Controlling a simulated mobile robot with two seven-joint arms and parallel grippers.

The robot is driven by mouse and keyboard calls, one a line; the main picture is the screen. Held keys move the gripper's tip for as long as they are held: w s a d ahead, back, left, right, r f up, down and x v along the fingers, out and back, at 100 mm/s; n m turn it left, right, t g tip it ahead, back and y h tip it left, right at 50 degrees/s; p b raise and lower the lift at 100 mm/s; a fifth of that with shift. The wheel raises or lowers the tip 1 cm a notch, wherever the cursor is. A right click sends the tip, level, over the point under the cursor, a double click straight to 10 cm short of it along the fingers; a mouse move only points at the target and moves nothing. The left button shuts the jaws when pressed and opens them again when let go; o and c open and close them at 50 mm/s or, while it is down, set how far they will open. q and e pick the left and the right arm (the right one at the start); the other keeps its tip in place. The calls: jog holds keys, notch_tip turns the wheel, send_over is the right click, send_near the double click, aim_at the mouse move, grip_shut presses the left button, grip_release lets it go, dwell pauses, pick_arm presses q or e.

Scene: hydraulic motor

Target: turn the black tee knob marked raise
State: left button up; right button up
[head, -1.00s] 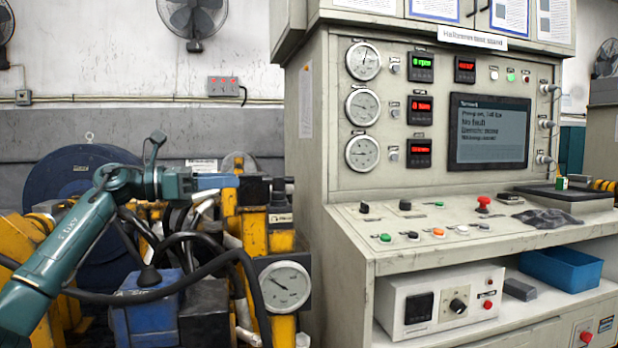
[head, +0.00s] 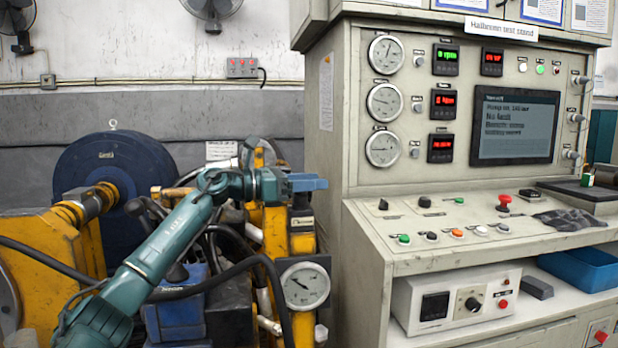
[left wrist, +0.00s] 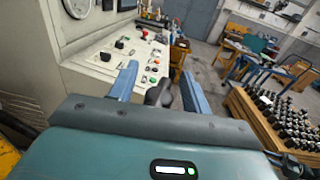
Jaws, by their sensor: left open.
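Two black knobs stand on the sloping console, one at its left end (head: 383,204) and one to the right of it (head: 424,202). Their labels are too small to read, so I cannot tell which is marked raise. Black knobs also show in the left wrist view, ahead and left of the fingers (left wrist: 119,43). My left gripper (head: 312,183) is left of the console, its blue fingers pointing right towards it, apart from the knobs. In the left wrist view its fingers (left wrist: 160,88) are spread, with a dark, unclear shape between them. My right gripper is not in view.
A red mushroom button (head: 504,201) and a dark cloth (head: 567,220) are on the console. Below are a white control box (head: 455,298) and a blue bin (head: 585,268). Yellow machinery with a gauge (head: 304,286) and black hoses lies beneath my left arm.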

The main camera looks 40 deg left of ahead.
pick_arm(q)
jog(key=shift+c, duration=0.2)
jog(key=c, duration=1)
jog(key=shift+h, duration=0.3)
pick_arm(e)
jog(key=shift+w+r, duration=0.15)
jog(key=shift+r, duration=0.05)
